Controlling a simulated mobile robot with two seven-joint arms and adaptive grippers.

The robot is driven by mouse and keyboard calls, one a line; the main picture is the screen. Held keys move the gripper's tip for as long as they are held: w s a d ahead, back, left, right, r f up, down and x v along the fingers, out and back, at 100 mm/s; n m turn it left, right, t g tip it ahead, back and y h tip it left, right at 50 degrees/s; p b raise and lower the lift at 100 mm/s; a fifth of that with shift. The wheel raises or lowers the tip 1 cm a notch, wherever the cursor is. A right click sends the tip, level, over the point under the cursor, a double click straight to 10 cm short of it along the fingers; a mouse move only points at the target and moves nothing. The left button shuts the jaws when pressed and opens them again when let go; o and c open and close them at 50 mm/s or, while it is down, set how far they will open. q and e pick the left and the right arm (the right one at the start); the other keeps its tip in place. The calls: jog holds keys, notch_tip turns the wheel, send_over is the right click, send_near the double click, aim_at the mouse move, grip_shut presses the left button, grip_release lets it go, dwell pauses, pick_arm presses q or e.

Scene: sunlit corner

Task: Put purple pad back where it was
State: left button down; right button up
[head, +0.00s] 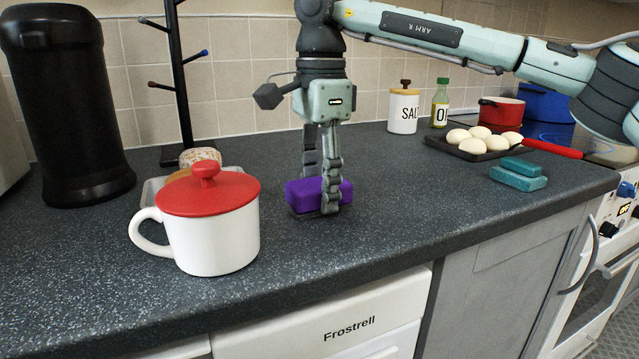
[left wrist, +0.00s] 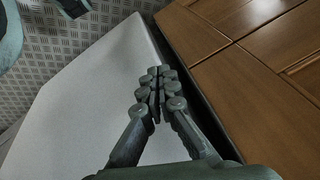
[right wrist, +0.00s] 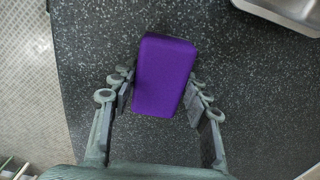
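The purple pad (head: 301,194) is at the middle of the dark speckled counter, at or just above its surface; a dark band shows under it. My right gripper (head: 322,206) points straight down with one finger in front of the pad and one behind. In the right wrist view the purple pad (right wrist: 164,75) fills the space between the fingers of my right gripper (right wrist: 162,88), which lie against its two long sides. My left gripper (left wrist: 155,82) is shut and empty, away from the counter; its fingers meet in the left wrist view.
Two teal pads (head: 517,178) lie stacked at the right front. A white pot with a red lid (head: 208,230) stands left of the purple pad. A tray of eggs (head: 441,141), a salt jar (head: 403,110) and an oil bottle (head: 440,104) stand behind. The counter between pad and teal stack is clear.

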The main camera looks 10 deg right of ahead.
aim_at(319, 182)
pick_arm(q)
jog(key=shift+r, duration=0.1)
pick_arm(e)
jog(key=o, duration=0.4)
jog(key=shift+r, duration=0.3)
pick_arm(q)
notch_tip(319, 182, down, 3)
jog(key=shift+w+d+r+p, duration=0.1)
jog(key=shift+w+p, duration=0.05)
jog(key=shift+p, duration=0.4)
pick_arm(e)
notch_tip(319, 182, up, 12)
jog(key=shift+f, duration=0.15)
